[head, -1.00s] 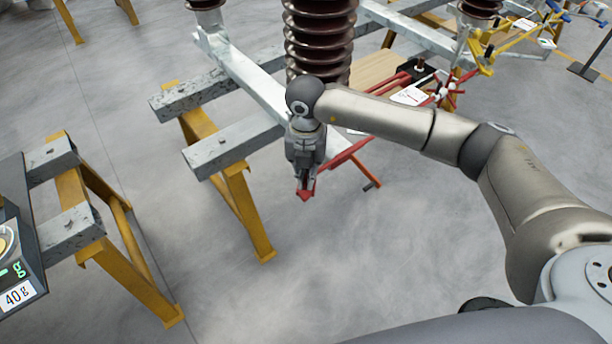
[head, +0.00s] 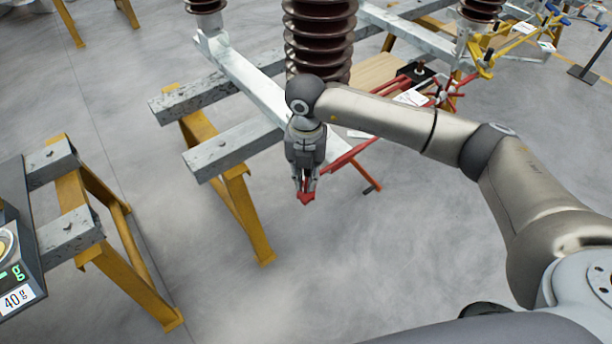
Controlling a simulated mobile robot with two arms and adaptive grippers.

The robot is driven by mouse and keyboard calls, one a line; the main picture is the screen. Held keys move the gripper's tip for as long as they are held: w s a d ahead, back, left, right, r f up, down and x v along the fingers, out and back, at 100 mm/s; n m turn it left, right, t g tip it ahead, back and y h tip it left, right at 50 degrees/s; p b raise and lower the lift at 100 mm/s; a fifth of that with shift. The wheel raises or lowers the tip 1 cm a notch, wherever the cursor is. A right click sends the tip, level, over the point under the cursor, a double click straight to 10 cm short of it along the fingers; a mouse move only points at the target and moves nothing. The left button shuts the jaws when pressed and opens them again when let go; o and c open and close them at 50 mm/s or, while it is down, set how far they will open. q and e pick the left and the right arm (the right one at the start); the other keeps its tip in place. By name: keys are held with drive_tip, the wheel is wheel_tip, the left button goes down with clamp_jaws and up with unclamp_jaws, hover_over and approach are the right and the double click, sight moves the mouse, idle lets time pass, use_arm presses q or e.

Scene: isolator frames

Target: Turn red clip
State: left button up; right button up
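The red clip (head: 306,199) shows as a small red piece at the fingertips of my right gripper (head: 306,192). The gripper points down, and its two fingers sit on either side of the clip and appear closed on it. The fingers hide much of the clip. A red bar (head: 350,153) runs up and right from behind the gripper; whether it joins the clip is hidden. My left gripper is not in view.
A ribbed brown insulator (head: 319,40) stands behind my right arm. Grey beams (head: 232,147) on yellow trestles (head: 248,215) lie to the left. The floor below the gripper is clear.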

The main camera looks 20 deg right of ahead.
sight(306, 181)
wheel_tip(306, 181, up, 11)
idle(0.3)
idle(0.4)
